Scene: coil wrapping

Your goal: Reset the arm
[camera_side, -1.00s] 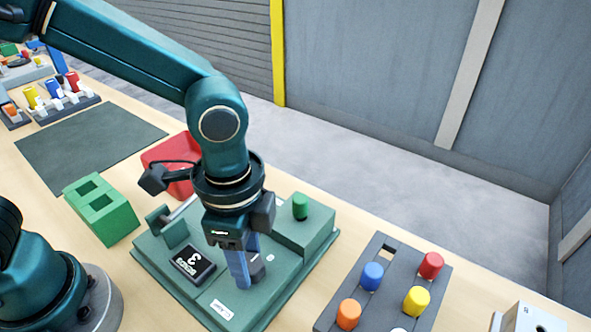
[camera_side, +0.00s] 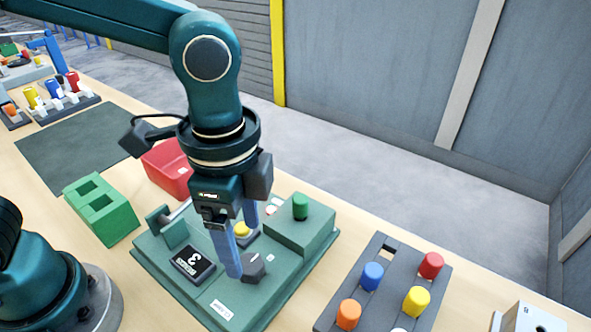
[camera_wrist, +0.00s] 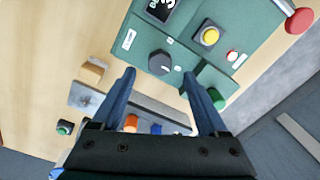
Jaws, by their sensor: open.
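My gripper (camera_side: 245,240) is open and empty, with its two blue fingers pointing down over the green coil-winding base (camera_side: 190,298). One finger tip appears close beside a dark grey knob (camera_side: 253,266); I cannot tell whether they touch. In the wrist view the knob (camera_wrist: 160,62) lies beyond and between the spread fingers (camera_wrist: 160,85), with a white mark on its top. The base also carries a black counter display (camera_side: 193,264) reading 3, a yellow button (camera_side: 241,229) partly behind a finger, and a green cylinder (camera_side: 300,205) on a raised block.
A grey rack (camera_side: 333,313) with several coloured pegs stands to the right of the base. A green block with two square holes (camera_side: 103,212) and a red bin (camera_side: 163,170) stand to the left and behind. A dark mat (camera_side: 75,150) lies clear at the back left.

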